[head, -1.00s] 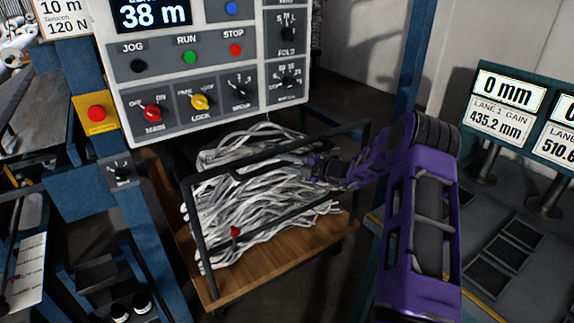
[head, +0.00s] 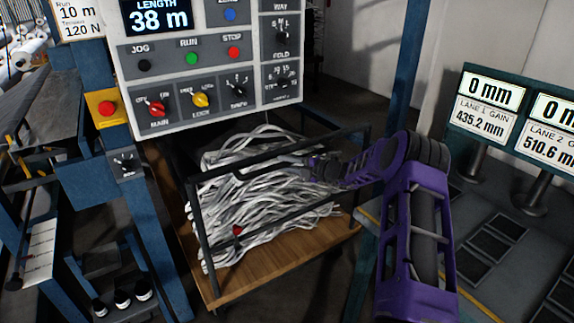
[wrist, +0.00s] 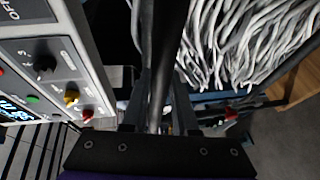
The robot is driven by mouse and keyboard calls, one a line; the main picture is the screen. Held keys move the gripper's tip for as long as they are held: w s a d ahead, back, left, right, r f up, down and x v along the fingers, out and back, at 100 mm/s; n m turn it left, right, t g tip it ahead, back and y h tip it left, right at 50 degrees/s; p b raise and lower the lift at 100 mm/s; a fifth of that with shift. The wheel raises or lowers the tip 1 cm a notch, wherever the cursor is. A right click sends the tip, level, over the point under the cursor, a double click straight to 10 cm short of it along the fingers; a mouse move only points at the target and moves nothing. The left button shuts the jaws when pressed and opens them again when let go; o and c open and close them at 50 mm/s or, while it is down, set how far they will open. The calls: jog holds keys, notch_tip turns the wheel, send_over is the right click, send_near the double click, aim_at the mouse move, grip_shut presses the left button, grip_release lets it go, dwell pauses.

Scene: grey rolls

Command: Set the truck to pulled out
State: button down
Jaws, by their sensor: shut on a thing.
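The truck is a low cart with a wooden deck (head: 285,262) and black bar rails, loaded with a heap of pale grey strands (head: 245,195). It stands below the control panel in the head view, with a small red knob (head: 238,230) at its front side. My gripper (head: 322,168) is at the truck's upper rail, right of the heap. In the wrist view a black bar (wrist: 163,55) runs between the fingers of my gripper (wrist: 158,105), which are shut on it. The strands show at the upper right there. The fingertips are small and dark in the head view.
The white control panel (head: 205,118) hangs just above and behind the truck. A blue post with a red stop button (head: 107,108) stands on the left. Lane displays (head: 487,112) stand on the right. Dark floor shows around the truck's front.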

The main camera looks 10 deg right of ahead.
jog(key=shift+f, duration=0.1)
jog(key=c, duration=0.7)
grip_release()
jog(key=v, duration=1.7)
jog(key=shift+s+d, duration=0.2)
jog(key=shift+w+a, duration=0.1)
